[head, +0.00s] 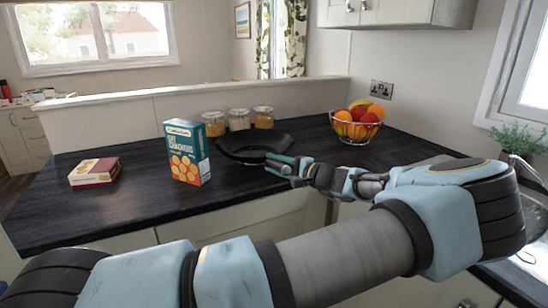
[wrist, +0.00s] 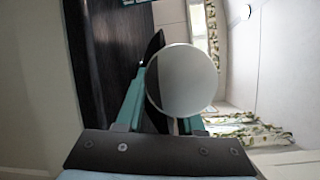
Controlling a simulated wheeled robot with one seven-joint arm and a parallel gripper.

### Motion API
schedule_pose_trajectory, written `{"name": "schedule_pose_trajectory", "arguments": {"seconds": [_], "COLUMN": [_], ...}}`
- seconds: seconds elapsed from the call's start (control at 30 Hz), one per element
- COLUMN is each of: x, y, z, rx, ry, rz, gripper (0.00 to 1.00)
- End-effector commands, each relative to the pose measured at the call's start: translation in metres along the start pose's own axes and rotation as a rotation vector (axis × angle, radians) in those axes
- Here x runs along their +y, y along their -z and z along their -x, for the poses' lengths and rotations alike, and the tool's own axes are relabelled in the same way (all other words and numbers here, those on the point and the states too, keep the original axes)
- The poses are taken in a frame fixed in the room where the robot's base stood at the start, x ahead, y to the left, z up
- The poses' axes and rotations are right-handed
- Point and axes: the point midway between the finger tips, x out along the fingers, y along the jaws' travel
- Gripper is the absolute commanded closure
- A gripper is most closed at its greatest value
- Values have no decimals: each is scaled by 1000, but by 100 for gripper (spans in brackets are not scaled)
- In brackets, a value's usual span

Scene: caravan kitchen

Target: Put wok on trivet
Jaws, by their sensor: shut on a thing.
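The black wok (head: 253,143) is on or just above the dark worktop, behind and right of the cracker box; I cannot tell if it touches the surface. My gripper (head: 279,164) is at its near right side, shut on it. In the wrist view, the teal fingers of my gripper (wrist: 165,110) flank a pale round end (wrist: 182,80), which looks like the end of the wok's handle and hides much of what is beyond. A dark curved edge of the wok (wrist: 154,45) shows behind it. I cannot make out the trivet in either view.
An upright cracker box (head: 187,152) stands left of the wok. Several jars (head: 239,119) stand behind it, and a wire fruit bowl (head: 357,124) is to the right. A small red-and-cream box (head: 95,172) lies at the left. The worktop (head: 130,205) is clear at front left.

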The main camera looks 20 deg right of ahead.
Motion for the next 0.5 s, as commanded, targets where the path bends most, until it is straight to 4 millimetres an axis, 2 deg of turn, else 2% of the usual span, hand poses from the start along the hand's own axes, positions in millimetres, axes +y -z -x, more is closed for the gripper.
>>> {"name": "schedule_pose_trajectory", "arguments": {"seconds": [0.07,0.1,0.33,0.5], "x": [-2,1,0,0], "y": [-1,0,0,0], "z": [0,0,0,0], "rx": [-2,1,1,1], "ry": [3,-1,-1,-1], "rz": [3,-1,-1,-1], "gripper": [100,60,34,34]}}
